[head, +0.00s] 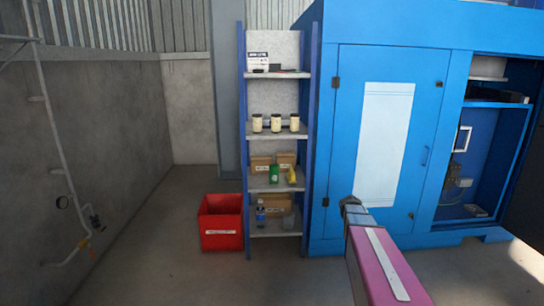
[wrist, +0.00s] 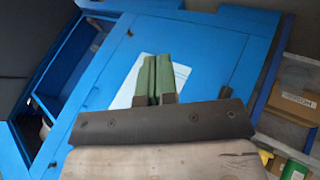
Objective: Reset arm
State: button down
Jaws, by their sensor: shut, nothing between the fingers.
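My arm reaches in from the bottom right of the head view, in front of the blue cabinet (head: 330,170). In the wrist view my gripper (wrist: 155,60) shows its two green fingers side by side, shut with nothing between them. Behind the fingers the wrist view shows the blue cabinet (wrist: 210,50) and the white panel (wrist: 125,92) on its door, both tilted. The fingers are apart from the door as far as I can see. In the head view the white panel (head: 384,140) is left of the cabinet's open bay.
A shelf rack (head: 276,185) left of the cabinet holds jars (head: 275,124), cardboard boxes, a green can (head: 274,174) and a bottle (head: 260,213). A red bin (head: 221,222) stands beside it. Pipework (head: 65,190) runs along the left wall. The floor at left centre is clear.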

jog(key=s+a+f+g+y, duration=0.1)
jog(key=s+a+g+y, duration=0.1)
jog(key=s+a, duration=0.9)
jog(key=s+a+f+g+y, duration=0.1)
jog(key=s+a+y, duration=0.3)
jog(key=s+a, duration=0.7)
jog(key=shift+s+a+f+g+y, duration=0.4)
jog(key=shift+s+f, duration=0.05)
jog(key=shift+s, duration=0.2)
